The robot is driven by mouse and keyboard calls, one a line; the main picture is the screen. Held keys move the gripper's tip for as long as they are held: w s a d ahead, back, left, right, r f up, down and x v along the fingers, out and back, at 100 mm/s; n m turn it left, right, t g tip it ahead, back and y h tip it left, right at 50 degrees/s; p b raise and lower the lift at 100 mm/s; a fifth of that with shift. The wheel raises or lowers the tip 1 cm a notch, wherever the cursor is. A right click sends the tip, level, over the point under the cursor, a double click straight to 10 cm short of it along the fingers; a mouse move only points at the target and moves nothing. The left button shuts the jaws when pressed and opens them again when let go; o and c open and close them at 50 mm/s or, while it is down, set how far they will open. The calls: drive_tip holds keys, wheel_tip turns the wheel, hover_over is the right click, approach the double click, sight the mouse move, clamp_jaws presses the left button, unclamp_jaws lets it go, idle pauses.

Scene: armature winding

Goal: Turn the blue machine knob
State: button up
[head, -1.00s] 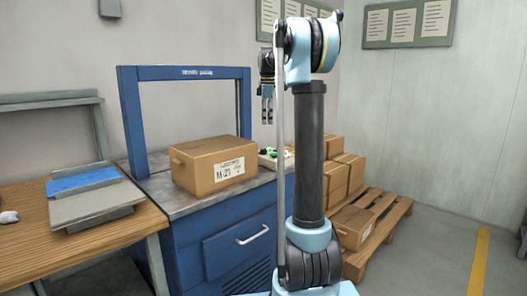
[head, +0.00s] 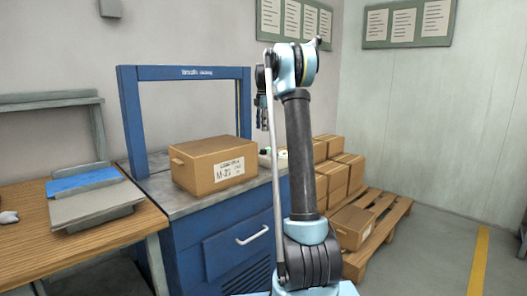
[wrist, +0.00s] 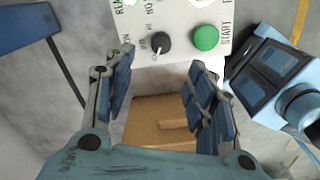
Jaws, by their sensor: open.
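The blue machine (head: 190,246) stands left of my arm, with a tall blue arch on its worktop. Its small pale control panel (head: 265,158) is mostly hidden behind my arm in the head view. In the wrist view the panel (wrist: 180,18) lies at the top, with a dark round knob (wrist: 159,43) with a white pointer, left of a green START button (wrist: 205,38). My gripper (wrist: 161,72) is open and empty, its fingers spread to either side below the knob in the picture, apart from it. In the head view my gripper (head: 263,118) hangs above the panel.
A labelled carton (head: 213,166) sits on the machine's worktop beside the panel. More cartons (head: 335,178) are stacked on a wooden pallet (head: 385,213) behind my arm. A wooden bench (head: 75,235) stands at left. The floor at right is clear.

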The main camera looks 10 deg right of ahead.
sight(263, 152)
wheel_tip(263, 152, down, 12)
drive_tip(key=shift+f, duration=0.1)
idle(0.4)
drive_tip(key=shift+c, duration=0.2)
drive_tip(key=c, duration=1)
